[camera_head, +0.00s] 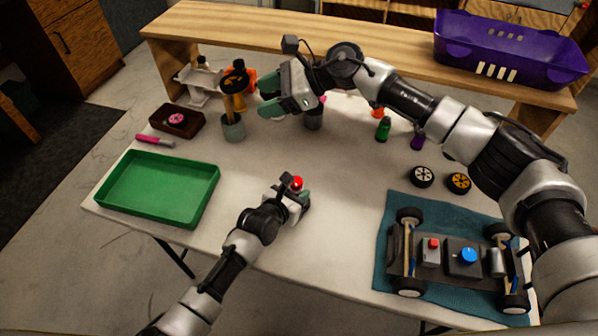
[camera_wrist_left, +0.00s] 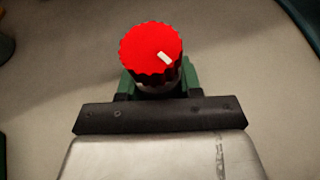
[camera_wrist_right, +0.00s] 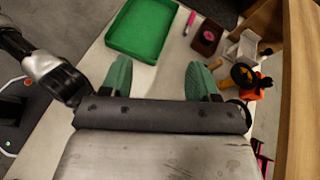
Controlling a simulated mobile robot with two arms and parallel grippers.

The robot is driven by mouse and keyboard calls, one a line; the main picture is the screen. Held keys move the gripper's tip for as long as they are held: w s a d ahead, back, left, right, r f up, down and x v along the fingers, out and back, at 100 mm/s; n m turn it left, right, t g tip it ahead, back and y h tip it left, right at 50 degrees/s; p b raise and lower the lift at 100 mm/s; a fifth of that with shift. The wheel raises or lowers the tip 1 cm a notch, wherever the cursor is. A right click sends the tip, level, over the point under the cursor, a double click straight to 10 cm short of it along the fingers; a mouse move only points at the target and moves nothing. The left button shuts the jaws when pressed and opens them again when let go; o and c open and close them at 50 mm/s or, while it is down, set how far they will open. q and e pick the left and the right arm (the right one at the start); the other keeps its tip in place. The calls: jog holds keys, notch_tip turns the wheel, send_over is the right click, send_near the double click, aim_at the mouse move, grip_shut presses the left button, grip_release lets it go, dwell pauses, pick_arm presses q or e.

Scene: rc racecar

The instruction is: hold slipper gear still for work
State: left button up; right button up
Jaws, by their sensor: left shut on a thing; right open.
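The slipper gear (camera_head: 297,183) is red, with a toothed rim and a white mark on top in the left wrist view (camera_wrist_left: 150,50). My left gripper (camera_head: 296,192) is shut on it near the front middle of the table. The gear's lower part is mostly hidden by the fingers. My right gripper (camera_head: 268,95) is open and empty, above the back of the table and apart from the gear. Its two green fingers stand wide apart in the right wrist view (camera_wrist_right: 158,75).
A green tray (camera_head: 157,201) lies at the left. The car chassis (camera_head: 446,255) sits on a teal mat (camera_head: 385,262) at the right. A purple bin (camera_head: 508,45) stands on the wooden shelf.

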jog(key=w+d+r+m+t+h, duration=0.1)
jog(key=w+d+r+m+t, duration=0.1)
jog(key=w+r+m+t, duration=0.4)
jog(key=w+d+r+m+t, duration=0.2)
jog(key=w+r+m+t, duration=0.1)
jog(key=w+m+t, duration=0.7)
jog(key=d+f+m+g+h, duration=0.1)
jog(key=d+f+m+h, duration=0.1)
jog(key=f+m+h, duration=0.1)
jog(key=d+f+m+g+h, duration=0.2)
jog(key=f+m+h, duration=0.1)
jog(key=m, duration=0.1)
jog(key=d+f+m+g+h, duration=0.1)
jog(key=d+f+m+h, duration=0.1)
jog(key=f+m+h, duration=0.1)
jog(key=shift+s+d+f+m+g+h, duration=0.1)
jog(key=shift+f+m+g+h, duration=0.25)
jog(key=shift+f+m, duration=0.35)
jog(key=g, duration=1.5)
send_near(297, 180)
jog(key=x, duration=0.9)
